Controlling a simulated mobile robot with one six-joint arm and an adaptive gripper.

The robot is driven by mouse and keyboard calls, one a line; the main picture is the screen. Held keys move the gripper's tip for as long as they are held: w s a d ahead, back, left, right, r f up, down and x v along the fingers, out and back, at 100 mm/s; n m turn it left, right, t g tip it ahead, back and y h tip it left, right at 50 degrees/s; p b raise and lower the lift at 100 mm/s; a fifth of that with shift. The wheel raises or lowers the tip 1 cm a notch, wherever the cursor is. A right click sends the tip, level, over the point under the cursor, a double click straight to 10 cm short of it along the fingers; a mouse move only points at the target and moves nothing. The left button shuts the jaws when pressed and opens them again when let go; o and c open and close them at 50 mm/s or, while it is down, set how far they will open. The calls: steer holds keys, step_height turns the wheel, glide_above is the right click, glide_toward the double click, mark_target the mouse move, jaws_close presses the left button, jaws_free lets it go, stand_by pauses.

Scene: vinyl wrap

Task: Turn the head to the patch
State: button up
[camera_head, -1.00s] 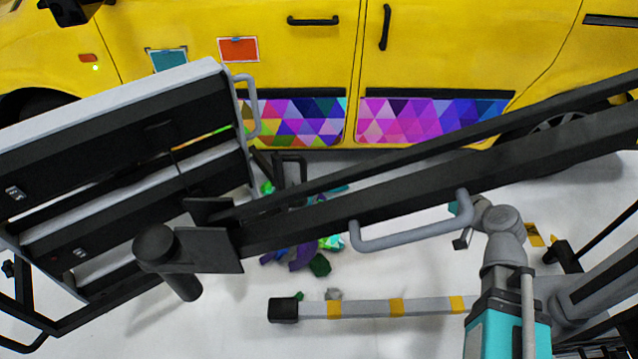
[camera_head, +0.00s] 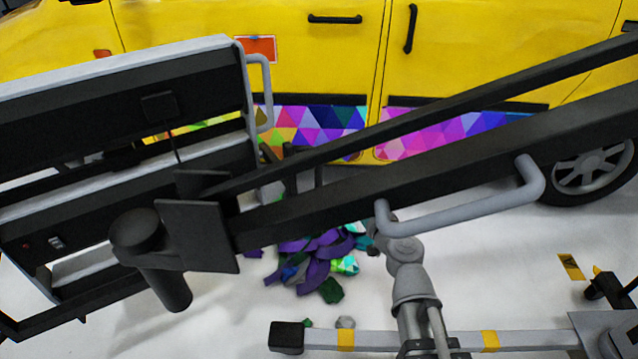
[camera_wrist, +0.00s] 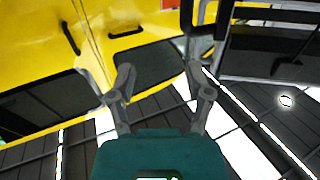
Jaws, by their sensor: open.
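An orange-red square patch (camera_head: 258,48) with a pale border is on the yellow vehicle (camera_head: 345,55), left of the door handles. In the wrist view an orange-red piece (camera_wrist: 170,4) shows at the top edge, mostly cut off. My gripper (camera_wrist: 158,80) is open and empty in the wrist view, with the vehicle behind its fingers. My grey arm shows at the lower middle of the head view, but my gripper cannot be made out there.
A black panel unit (camera_head: 80,100) stands at the left, and its long black boom (camera_head: 400,195) crosses in front of the vehicle. Torn purple and green scraps (camera_head: 315,260) lie on the white floor. A grey bar (camera_head: 400,340) with yellow bands lies low in front.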

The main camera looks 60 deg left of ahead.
mark_target(320, 171)
steer(key=s+f+b, duration=0.1)
steer(key=s+a+f, duration=0.1)
steer(key=s+a+f+b, duration=0.1)
steer(key=s, duration=0.1)
steer(key=shift+s+a+b, duration=0.1)
steer(key=shift+a+b, duration=0.05)
steer(key=shift+b, duration=0.15)
steer(key=shift+a, duration=0.15)
steer(key=shift+w+a, duration=0.3)
steer(key=shift+a, duration=1.9)
steer(key=shift+w+a, duration=0.3)
steer(key=shift+a, duration=1.95)
steer(key=shift+w+a, duration=0.3)
steer(key=shift+a, duration=1.9)
jaws_close()
